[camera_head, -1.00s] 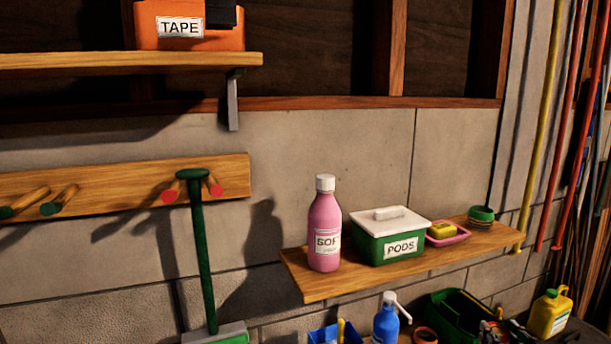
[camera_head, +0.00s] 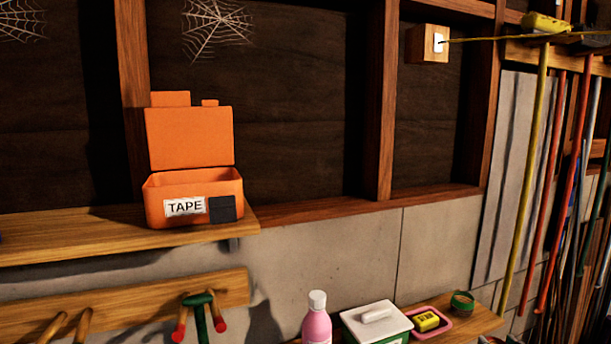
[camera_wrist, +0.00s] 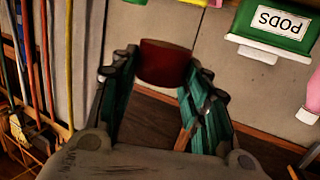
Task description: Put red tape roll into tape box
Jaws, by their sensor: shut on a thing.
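The orange tape box (camera_head: 160,208) stands on the upper wooden shelf at the left in the head view. It bears a white TAPE label and a dark patch on its front, and its lid (camera_head: 190,138) is raised at the back. Its inside floor is hidden. In the wrist view, my gripper (camera_wrist: 163,75) is shut on the dark red tape roll (camera_wrist: 165,62), held between its two teal finger pads. The gripper and the roll do not show in the head view.
The upper shelf (camera_head: 80,235) is clear left of the box, apart from a blue edge. Below are a peg rail (camera_head: 130,300), a pink bottle (camera_head: 317,325), the PODS box (camera_head: 375,322) and a soap dish (camera_head: 440,325). Coloured poles (camera_head: 520,190) line the right wall.

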